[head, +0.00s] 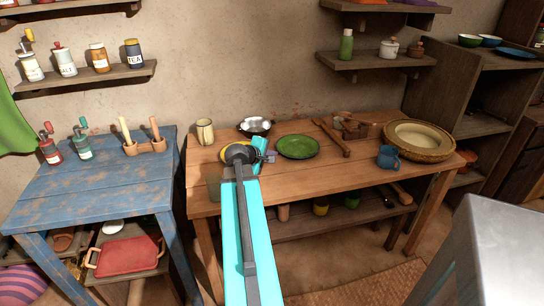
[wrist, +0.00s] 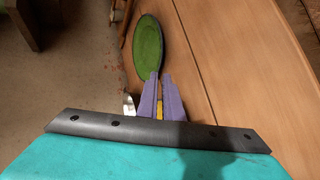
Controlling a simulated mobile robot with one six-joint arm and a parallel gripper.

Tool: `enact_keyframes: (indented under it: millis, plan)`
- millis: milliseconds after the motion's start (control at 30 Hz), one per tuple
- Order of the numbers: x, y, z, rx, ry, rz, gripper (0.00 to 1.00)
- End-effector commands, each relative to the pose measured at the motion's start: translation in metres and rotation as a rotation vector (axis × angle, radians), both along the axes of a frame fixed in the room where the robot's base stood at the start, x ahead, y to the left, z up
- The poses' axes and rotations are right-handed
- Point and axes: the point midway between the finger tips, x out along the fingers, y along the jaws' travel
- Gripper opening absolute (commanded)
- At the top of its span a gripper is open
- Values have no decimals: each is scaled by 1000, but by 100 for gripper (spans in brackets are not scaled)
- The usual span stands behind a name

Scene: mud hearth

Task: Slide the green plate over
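The green plate (head: 298,147) lies flat on the wooden table, a little back from its middle. It also shows in the wrist view (wrist: 148,48), just beyond my fingertips. My gripper (head: 272,157) is just left of the plate in the head view, low near the table. In the wrist view my two purple fingers (wrist: 160,75) are close together with only a thin gap, and nothing is held. Their tips overlap the plate's near edge in that view; I cannot tell whether they touch it.
The table front is clear.

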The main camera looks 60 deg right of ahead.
Motion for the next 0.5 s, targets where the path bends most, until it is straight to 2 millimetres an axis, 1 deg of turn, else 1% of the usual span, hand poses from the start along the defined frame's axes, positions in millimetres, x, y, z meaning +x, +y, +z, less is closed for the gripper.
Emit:
enact_keyframes:
  millis: [167, 500]
  plan:
    - [-1, -10, -5, 1, 0, -2, 6]
    - [-4, -42, -25, 1, 1, -3, 6]
